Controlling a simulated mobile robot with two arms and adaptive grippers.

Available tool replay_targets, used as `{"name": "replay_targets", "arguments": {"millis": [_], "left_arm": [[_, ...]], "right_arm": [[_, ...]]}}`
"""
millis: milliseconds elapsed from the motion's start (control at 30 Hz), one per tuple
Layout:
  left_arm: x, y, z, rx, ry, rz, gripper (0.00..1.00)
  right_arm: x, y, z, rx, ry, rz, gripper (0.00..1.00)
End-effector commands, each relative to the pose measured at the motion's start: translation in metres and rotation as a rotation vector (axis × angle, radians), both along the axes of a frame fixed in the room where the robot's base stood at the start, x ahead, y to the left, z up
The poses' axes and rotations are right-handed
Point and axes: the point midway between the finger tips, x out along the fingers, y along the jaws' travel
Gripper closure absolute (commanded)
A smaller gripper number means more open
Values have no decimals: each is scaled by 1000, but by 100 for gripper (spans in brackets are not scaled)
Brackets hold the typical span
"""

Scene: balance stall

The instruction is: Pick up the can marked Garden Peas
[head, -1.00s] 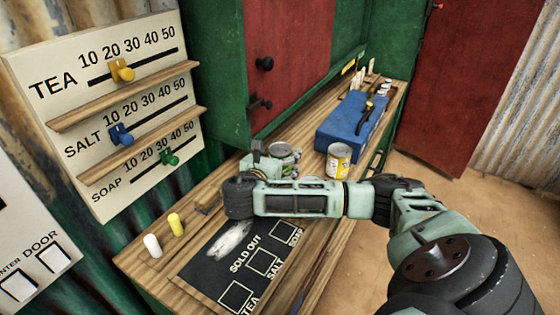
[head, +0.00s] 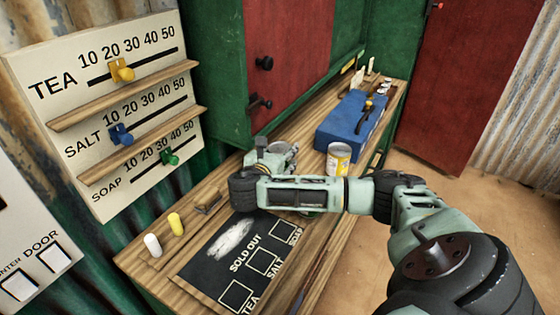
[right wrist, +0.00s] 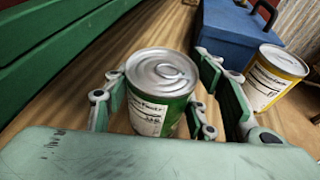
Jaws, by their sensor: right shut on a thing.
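A green can (right wrist: 165,92) with a silver ring-pull lid and a white label stands upright in the right wrist view. Its label print is too blurred to read with certainty. My right gripper (right wrist: 155,100) is shut on this can, with fingers on both sides. In the head view the can (head: 280,148) shows only in part behind my right gripper (head: 270,158), over the wooden counter. I cannot tell whether its base touches the counter. A yellow can (head: 339,158) with a white label stands just to the right, apart from it; it also shows in the right wrist view (right wrist: 273,75). My left gripper is out of view.
A blue toolbox (head: 352,125) stands on the counter (head: 215,222) beyond the cans. A green and red cabinet (head: 285,70) rises behind. A black sold-out board (head: 240,262), a brush (head: 207,200) and two chalk pieces, white (head: 152,245) and yellow (head: 176,224), lie nearer.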

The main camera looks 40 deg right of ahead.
Motion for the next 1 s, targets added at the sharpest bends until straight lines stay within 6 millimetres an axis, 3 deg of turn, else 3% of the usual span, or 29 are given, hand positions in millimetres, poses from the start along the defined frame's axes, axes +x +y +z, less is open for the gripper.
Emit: {"name": "replay_targets", "arguments": {"millis": [200, 567, 800, 1000], "left_arm": [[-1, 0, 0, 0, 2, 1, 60], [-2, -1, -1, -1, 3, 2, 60], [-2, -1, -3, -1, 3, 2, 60], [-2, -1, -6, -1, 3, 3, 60]], "right_arm": [[0, 0, 1, -1, -3, 0, 89], [1, 0, 7, 0, -5, 0, 89], [1, 0, 37, -1, -9, 0, 89], [-18, 38, 35, 2, -3, 5, 89]]}}
